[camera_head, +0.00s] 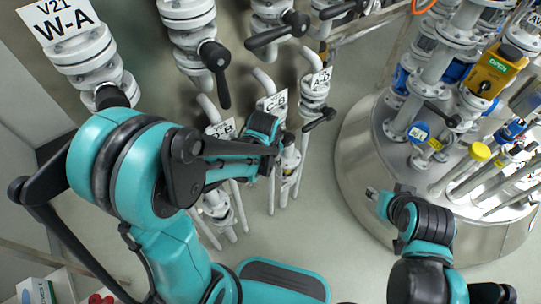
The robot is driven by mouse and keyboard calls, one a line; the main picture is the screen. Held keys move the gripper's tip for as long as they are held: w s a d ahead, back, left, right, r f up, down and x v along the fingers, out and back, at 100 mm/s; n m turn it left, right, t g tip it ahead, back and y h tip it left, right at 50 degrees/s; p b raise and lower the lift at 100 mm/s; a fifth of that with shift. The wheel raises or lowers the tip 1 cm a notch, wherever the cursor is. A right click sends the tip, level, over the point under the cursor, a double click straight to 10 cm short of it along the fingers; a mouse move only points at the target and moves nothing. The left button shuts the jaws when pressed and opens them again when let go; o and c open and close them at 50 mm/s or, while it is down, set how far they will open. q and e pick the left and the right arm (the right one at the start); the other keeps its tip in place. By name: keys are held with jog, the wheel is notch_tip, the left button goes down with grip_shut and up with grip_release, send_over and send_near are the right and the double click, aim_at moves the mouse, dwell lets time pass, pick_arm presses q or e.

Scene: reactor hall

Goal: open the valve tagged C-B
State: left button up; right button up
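The white tag reading C-B (272,102) hangs on a pipe in the middle of the view. The grey valve body (290,162) below it is partly covered by my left gripper (272,148), which is in front of it or against it. I cannot make out the C-B valve's handle, and contact is unclear. The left fingers are small and dark, so their opening cannot be told. My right gripper (374,194) is over the edge of the round metal platform, away from the C-B valve. Its fingers are too small to read.
A second tagged valve (314,88) with a black lever stands just right of C-B, and another tag (220,129) is just left. Larger lever valves line the wall above. The round platform (352,150) with pipes fills the right. Grey floor (310,235) is open between.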

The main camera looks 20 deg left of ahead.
pick_arm(q)
jog(key=shift+r, duration=0.1)
jog(key=v, duration=1.1)
jog(key=shift+r, duration=0.35)
jog(key=shift+s, duration=0.15)
